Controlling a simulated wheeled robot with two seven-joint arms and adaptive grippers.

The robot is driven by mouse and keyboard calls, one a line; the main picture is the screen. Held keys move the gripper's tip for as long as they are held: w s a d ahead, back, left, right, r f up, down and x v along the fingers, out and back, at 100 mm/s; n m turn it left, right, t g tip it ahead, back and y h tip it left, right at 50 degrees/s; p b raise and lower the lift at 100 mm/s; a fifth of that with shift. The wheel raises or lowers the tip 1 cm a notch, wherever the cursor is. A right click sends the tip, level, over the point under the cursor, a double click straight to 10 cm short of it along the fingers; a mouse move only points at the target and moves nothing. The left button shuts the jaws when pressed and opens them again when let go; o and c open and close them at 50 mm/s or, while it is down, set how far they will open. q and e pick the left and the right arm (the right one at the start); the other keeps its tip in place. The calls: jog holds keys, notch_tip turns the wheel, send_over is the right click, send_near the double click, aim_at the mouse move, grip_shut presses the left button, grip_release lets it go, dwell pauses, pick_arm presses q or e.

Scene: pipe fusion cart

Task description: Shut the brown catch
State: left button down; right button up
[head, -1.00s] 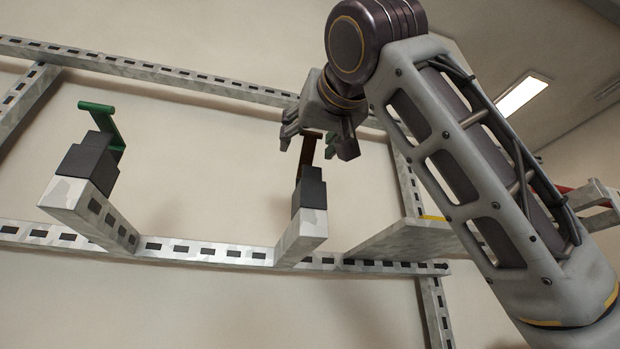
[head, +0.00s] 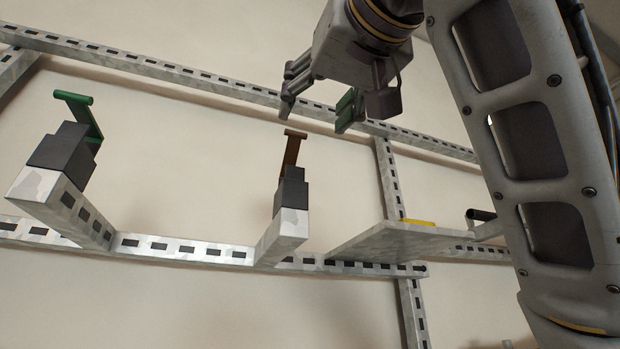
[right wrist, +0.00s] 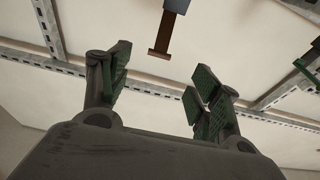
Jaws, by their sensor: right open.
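The brown catch (head: 291,150) is a lever with a short crossbar on top, standing up from a black stepped block (head: 291,190) on a metal bracket. It leans slightly right in the head view. My right gripper (head: 322,108) is open and empty, above and to the right of the catch, apart from it in the picture. In the right wrist view the brown catch (right wrist: 164,36) hangs into the picture beyond the gap between the open fingers (right wrist: 160,75), its crossbar toward them. My left gripper is not in view.
A green catch (head: 84,115) stands raised on a similar block at left; some green also shows at the right wrist view's edge. Slotted metal rails (head: 180,247) run along the pale wall. A metal shelf (head: 385,241) with a yellow piece juts out at right.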

jog(key=shift+s+d+f, duration=0.1)
jog(key=shift+s+d, duration=0.05)
jog(key=shift+s, duration=0.2)
